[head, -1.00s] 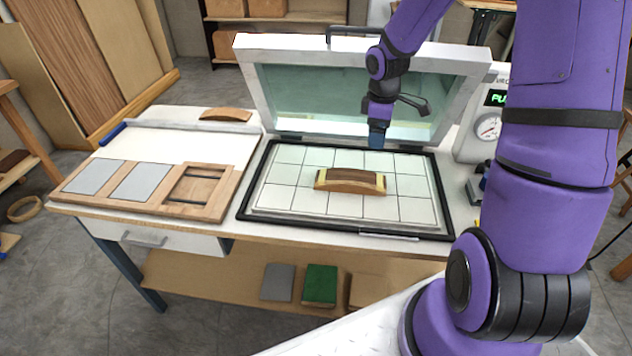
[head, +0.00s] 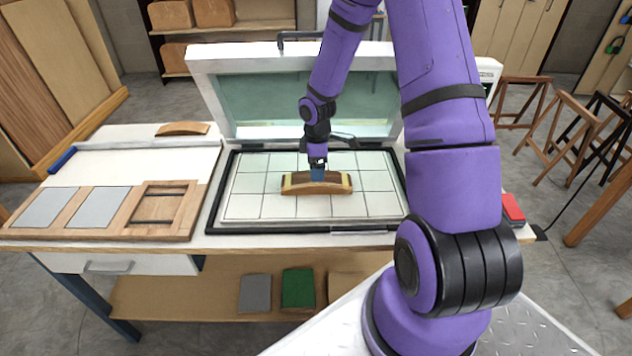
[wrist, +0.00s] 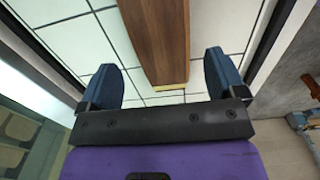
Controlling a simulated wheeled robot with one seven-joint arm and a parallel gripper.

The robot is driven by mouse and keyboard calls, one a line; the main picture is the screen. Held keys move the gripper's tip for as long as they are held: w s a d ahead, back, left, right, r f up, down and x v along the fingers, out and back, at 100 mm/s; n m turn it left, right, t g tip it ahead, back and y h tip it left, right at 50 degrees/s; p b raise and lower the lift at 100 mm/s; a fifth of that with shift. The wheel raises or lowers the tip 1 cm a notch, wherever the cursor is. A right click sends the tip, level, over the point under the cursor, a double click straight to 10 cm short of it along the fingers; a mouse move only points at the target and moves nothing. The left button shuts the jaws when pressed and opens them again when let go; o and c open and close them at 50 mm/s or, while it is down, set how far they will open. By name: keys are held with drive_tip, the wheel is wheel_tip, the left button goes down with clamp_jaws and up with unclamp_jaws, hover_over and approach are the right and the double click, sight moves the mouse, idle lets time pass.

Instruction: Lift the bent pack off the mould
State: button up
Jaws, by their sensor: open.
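The bent pack (head: 322,188) is a curved brown wooden strip that lies arched over the mould on the white gridded bed of the press. The mould shows as pale yellow ends (head: 287,185) beneath and beside it. My gripper (head: 318,175) is over the middle of the pack in the head view. In the wrist view my gripper (wrist: 165,80) has its two blue fingers wide apart, with the brown pack (wrist: 158,35) between them in the picture and clear space on both sides. Whether the fingertips reach down beside the pack is hard to tell.
The press bed (head: 240,205) has a black rim, and its glazed lid (head: 270,100) stands raised behind. To the left are a wooden board (head: 120,222) with grey panels and an open slot, and another curved wooden piece (head: 183,128). Free white bench top lies behind the board.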

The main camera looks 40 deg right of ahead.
drive_tip(key=shift+f, duration=1.9)
drive_tip(key=shift+c, duration=0.4)
drive_tip(key=c, duration=1)
drive_tip(key=shift+a+r, duration=0.1)
